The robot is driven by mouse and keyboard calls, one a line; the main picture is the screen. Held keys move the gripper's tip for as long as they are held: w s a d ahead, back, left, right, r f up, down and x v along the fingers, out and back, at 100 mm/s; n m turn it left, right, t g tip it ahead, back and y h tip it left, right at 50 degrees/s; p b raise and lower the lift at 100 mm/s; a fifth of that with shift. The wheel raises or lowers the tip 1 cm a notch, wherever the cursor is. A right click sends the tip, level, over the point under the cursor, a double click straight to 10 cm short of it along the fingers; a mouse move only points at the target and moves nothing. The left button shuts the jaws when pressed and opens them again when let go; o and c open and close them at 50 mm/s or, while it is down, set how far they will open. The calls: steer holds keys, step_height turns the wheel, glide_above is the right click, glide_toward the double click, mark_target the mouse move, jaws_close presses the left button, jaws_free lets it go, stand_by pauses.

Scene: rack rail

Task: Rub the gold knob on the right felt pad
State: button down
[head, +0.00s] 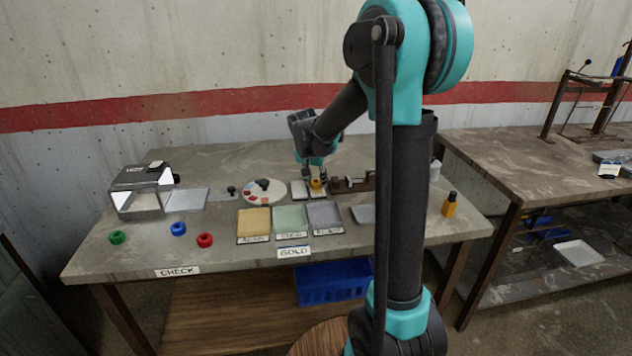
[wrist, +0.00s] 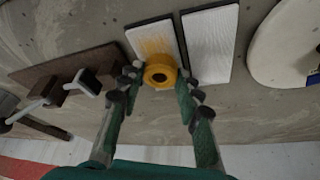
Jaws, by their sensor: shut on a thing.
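The gold knob (wrist: 160,74) is a short ring-like piece with a dark centre hole. My gripper (wrist: 160,82) is shut on it, one finger on each side. In the head view the knob (head: 316,184) is at the right felt pad (head: 319,195). In the wrist view this white pad (wrist: 153,38) is the left one and carries a yellowish smear beside the knob. The knob overlaps the pad's near end; contact is hard to tell. The other felt pad (wrist: 212,45) is clean white; it also shows in the head view (head: 299,190).
A brown rack with dark pegs (wrist: 65,85) stands close beside the pads. A round palette (head: 265,191) lies on the other side. Yellow, green and grey trays (head: 289,219) sit in front, near a GOLD label (head: 294,252). Green, blue and red rings (head: 205,240) lie at left.

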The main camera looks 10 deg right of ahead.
steer(key=shift+w, duration=0.2)
steer(key=shift+w, duration=1.25)
steer(key=shift+s, duration=0.75)
steer(key=shift+s, duration=0.1)
steer(key=shift+s, duration=2)
steer(key=shift+r, duration=3)
